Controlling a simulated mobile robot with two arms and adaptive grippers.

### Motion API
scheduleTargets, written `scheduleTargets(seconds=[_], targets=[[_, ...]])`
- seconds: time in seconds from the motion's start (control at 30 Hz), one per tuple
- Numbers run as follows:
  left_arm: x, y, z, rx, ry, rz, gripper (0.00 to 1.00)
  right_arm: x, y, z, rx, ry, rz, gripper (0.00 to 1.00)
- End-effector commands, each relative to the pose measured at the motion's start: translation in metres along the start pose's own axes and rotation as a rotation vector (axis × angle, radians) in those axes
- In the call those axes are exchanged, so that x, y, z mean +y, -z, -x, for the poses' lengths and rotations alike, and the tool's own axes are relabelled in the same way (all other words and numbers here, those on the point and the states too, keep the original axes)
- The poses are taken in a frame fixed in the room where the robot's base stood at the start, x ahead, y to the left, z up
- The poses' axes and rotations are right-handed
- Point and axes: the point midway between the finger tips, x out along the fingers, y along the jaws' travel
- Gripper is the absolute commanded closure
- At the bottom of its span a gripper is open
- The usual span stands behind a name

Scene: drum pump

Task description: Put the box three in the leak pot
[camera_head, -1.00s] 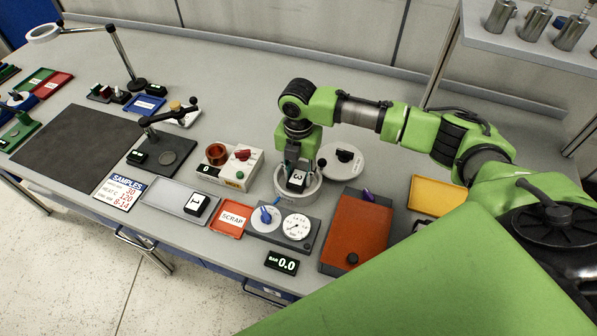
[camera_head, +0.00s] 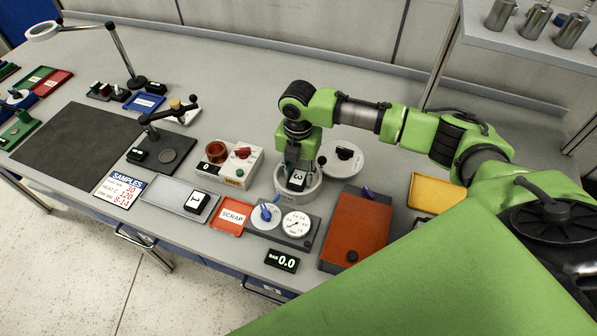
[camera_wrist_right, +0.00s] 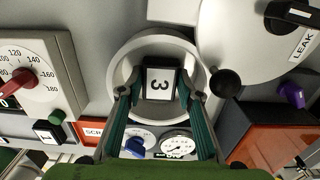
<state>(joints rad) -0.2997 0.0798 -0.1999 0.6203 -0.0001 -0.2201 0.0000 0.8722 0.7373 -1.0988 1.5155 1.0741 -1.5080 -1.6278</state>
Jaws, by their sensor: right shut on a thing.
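Box three (camera_head: 297,179), a small black box with a white top marked 3, is inside or just over the mouth of the round white leak pot (camera_head: 312,192). It also shows in the right wrist view (camera_wrist_right: 159,84), within the ring of the pot's rim (camera_wrist_right: 118,75). My right gripper (camera_head: 299,172) points down over the pot and is shut on box three, with a finger on each side in the wrist view. I cannot tell if the box touches the pot's floor. The pot's round lid (camera_wrist_right: 262,40), marked LEAK, is swung aside. My left gripper is out of view.
The gauge panel (camera_head: 284,228) with a blue knob stands in front of the pot. The dial unit (camera_head: 228,165) is to its left, an orange-topped block (camera_head: 357,232) to its right. Box one (camera_head: 197,203) lies in a grey tray (camera_head: 165,194) beside the red SCRAP tray (camera_head: 232,216).

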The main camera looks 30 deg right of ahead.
Motion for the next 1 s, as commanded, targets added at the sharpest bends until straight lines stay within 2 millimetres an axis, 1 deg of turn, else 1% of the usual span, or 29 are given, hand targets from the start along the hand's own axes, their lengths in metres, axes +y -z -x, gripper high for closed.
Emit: scheduleTargets(seconds=[0.47, 1.0], targets=[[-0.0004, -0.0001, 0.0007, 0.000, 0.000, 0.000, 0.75, 0.0002, 0.0000, -0.0014, 0.000, -0.001, 0.000, 0.89], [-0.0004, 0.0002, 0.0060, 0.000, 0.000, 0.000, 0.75, 0.0004, 0.0002, -0.0026, 0.000, -0.001, 0.001, 0.89]])
